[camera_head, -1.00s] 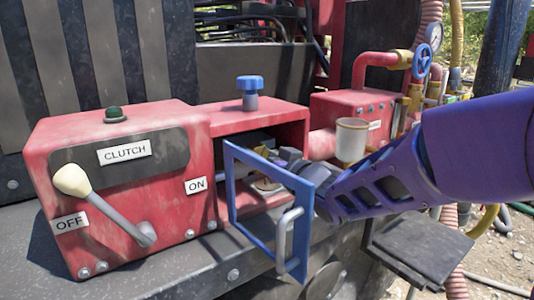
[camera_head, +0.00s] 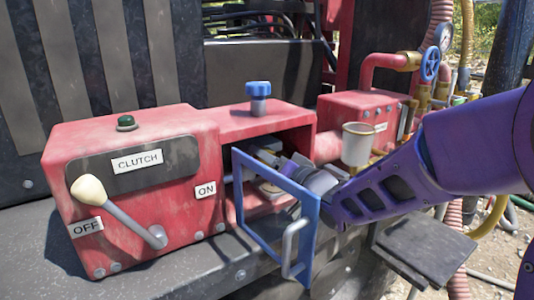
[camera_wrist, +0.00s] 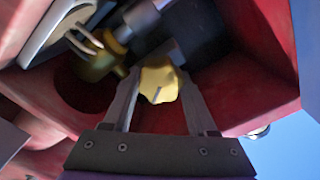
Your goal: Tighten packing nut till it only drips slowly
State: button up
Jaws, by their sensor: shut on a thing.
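My gripper (camera_wrist: 159,76) has its two grey fingers shut on a yellow, lobed, nut-like piece (camera_wrist: 158,85), which looks like the packing nut. In the head view, my gripper (camera_head: 290,172) reaches into the open compartment of the red housing (camera_head: 265,126), behind the blue-framed door (camera_head: 308,245). The nut is not clear in that view. A brass fitting (camera_wrist: 97,62) lies beyond and left of the fingers in the wrist view. I cannot make out any dripping water.
The blue door stands open with a grey handle (camera_head: 289,250), close to my wrist. A clutch lever (camera_head: 120,215) is at left. A blue knob (camera_head: 258,98) tops the housing. A pale cup (camera_head: 359,144) stands close above my arm. Red walls (camera_wrist: 245,75) surround the fingers.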

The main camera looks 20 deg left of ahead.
jog(key=shift+m, duration=1)
jog(key=o, duration=1.4)
jog(key=shift+c, duration=0.2)
jog(key=shift+s+d, duration=0.1)
